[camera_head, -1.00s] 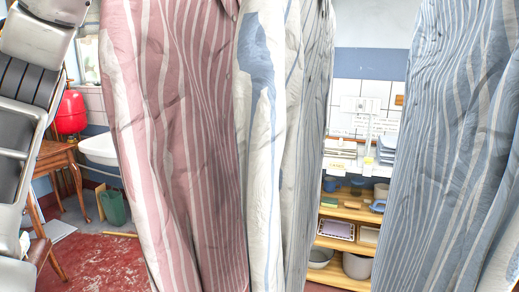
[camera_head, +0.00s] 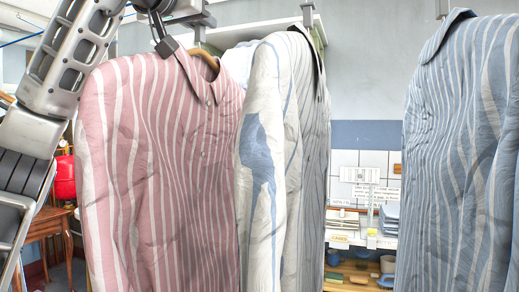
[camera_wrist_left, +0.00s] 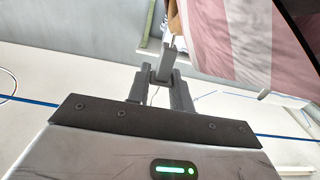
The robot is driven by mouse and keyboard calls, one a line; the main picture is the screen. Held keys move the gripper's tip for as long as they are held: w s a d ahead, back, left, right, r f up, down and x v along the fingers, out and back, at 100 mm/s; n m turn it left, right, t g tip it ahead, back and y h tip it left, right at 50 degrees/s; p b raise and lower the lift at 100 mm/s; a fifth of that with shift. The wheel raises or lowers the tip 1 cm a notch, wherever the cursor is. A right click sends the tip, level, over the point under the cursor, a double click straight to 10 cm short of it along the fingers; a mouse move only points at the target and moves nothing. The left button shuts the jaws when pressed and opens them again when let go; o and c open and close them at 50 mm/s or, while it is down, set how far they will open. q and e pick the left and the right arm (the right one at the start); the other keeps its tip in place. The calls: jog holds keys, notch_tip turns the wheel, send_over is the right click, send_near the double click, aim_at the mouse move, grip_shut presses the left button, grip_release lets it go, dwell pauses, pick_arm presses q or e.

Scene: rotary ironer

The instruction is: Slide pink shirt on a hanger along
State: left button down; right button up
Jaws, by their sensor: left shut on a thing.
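The pink-and-white striped shirt (camera_head: 155,170) hangs upright on a wooden hanger (camera_head: 207,58) at left of the head view. It also shows at the upper right of the left wrist view (camera_wrist_left: 235,40). My left gripper (camera_head: 163,42) is at the top of this shirt, by its collar and hanger. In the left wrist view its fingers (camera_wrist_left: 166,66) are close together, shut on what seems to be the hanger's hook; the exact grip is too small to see. My right gripper is in neither view.
A white shirt with blue patches (camera_head: 265,160) hangs close at the pink shirt's right. A blue striped shirt (camera_head: 460,150) hangs farther right, with a gap between. Shelves (camera_head: 360,270) stand behind that gap. A red tank (camera_head: 64,178) and wooden table (camera_head: 48,222) are at left.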

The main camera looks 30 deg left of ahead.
pick_arm(q)
jog(key=shift+s+a, duration=0.1)
jog(key=shift+a, duration=0.1)
dwell(0.3)
jog(key=shift+s+a+r, duration=0.15)
jog(key=shift+s+a, duration=0.05)
jog(key=shift+a, duration=0.55)
jog(key=shift+s+a+r, duration=0.1)
jog(key=shift+s+a, duration=0.05)
jog(key=shift+a, duration=0.6)
jog(key=c, duration=1.2)
grip_release()
jog(key=shift+o, duration=0.2)
jog(key=v, duration=0.6)
